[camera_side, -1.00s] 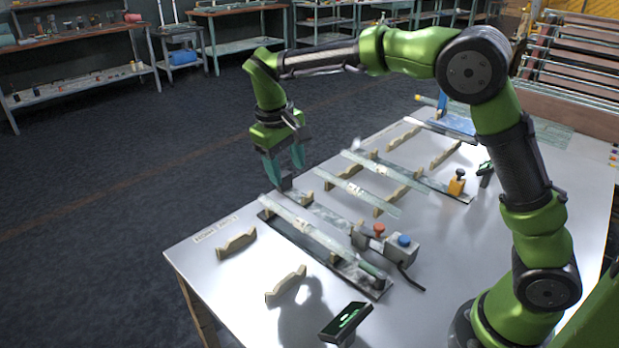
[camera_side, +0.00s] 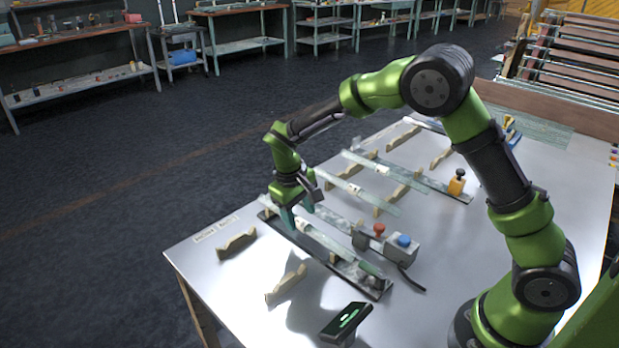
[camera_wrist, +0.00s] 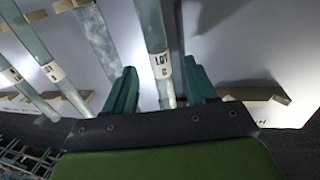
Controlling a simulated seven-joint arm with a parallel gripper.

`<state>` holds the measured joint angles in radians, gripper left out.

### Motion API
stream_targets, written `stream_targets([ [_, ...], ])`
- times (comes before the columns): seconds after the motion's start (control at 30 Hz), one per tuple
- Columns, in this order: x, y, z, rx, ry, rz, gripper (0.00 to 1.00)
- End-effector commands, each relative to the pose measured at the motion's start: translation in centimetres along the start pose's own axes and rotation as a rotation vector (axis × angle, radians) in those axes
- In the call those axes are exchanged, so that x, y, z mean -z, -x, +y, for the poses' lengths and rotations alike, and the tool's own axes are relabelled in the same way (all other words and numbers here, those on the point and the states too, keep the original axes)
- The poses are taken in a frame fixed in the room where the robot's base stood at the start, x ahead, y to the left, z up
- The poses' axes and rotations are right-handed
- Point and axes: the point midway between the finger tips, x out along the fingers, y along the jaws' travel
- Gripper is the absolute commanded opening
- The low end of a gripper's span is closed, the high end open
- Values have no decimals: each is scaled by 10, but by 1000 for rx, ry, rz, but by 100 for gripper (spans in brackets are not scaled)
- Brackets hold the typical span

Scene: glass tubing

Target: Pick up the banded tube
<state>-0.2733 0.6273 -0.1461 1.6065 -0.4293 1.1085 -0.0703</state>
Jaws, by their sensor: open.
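Several clear glass tubes lie on the table. The nearest tube (camera_side: 325,241) lies over a dark strip and has a dark green part near its right end. My gripper (camera_side: 298,214) is low over the far-left part of this tube, fingers pointing down. In the wrist view a tube (camera_wrist: 152,25) with a white label band (camera_wrist: 161,66) runs between the two open fingers of my gripper (camera_wrist: 160,92). Its lettering looks like "LOT C". Two other tubes (camera_wrist: 32,42) with white labels show at the left. I cannot tell whether the fingers touch the tube.
Another tube (camera_side: 350,187) lies behind, across wooden notched rests (camera_side: 397,197). Bare rests (camera_side: 237,244) and a small dark device (camera_side: 346,321) are at the front.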

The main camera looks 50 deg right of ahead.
Motion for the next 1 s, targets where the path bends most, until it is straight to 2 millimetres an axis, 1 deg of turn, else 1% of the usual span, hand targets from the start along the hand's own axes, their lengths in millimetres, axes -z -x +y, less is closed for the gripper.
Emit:
stream_targets([
  [0.03,-1,-9,0,0,-1,-4,56],
  [0.17,-1,-23,0,0,0,-3,56],
  [0.27,0,-26,0,0,0,0,56],
  [0.43,0,-26,0,0,0,0,56],
  [0.47,0,-26,0,0,0,0,53],
  [0.8,0,-26,0,0,0,0,1],
  [1.0,0,-26,0,0,0,1,0],
])
